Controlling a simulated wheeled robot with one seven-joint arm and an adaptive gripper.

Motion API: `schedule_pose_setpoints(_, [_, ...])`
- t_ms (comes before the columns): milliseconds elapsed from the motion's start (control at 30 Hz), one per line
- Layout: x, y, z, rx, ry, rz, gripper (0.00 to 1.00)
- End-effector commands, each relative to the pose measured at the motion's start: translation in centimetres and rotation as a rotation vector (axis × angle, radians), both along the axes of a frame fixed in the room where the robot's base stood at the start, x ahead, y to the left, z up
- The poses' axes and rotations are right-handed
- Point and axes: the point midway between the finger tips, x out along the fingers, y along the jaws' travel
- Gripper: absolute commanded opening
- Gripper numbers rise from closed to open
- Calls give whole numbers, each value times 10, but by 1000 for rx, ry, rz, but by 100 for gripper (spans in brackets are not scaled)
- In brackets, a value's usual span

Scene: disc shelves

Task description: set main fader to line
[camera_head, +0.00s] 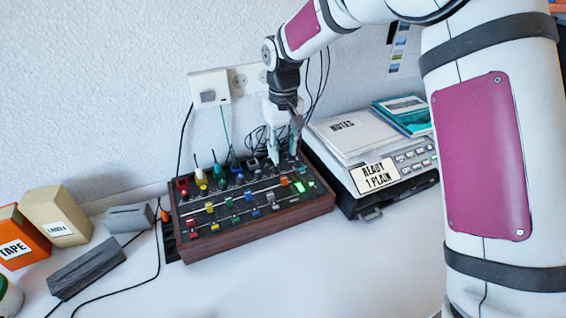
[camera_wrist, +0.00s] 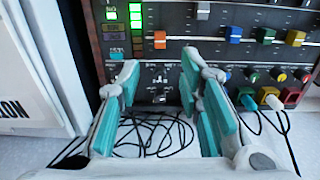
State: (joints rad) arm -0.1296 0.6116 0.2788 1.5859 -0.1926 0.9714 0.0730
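The mixer (camera_head: 252,226) is a dark panel in a wooden case on the white table, with several coloured slider knobs. An orange slider knob (camera_head: 284,181) sits near its right end, apart from the others; it shows in the wrist view (camera_wrist: 160,39) beyond my fingertips. It may be the main fader, but I cannot read a label or make out the line. My gripper (camera_head: 284,158) points down over the mixer's back right part. In the wrist view my gripper (camera_wrist: 159,68) is open, with nothing between its teal-padded fingers and the orange knob apart from them.
A grey device (camera_head: 398,176) with papers and a "READY 1 PLAIN" sign stands right of the mixer. Plugs and cables (camera_wrist: 150,135) lie along the mixer's back. Boxes (camera_head: 58,217) and grey blocks (camera_head: 87,268) stand at left.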

Motion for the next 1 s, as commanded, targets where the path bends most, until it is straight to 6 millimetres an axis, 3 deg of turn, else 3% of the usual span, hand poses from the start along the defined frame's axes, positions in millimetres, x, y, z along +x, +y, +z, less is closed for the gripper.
schedule_pose_setpoints(200, [0,0,24,0,-1,0,33])
schedule_pose_setpoints(667, [-2,-2,33,-2,-4,-2,33])
schedule_pose_setpoints(833, [-24,-23,73,-15,-41,-25,33])
schedule_pose_setpoints(1000, [-70,-59,131,-33,-97,-72,33])
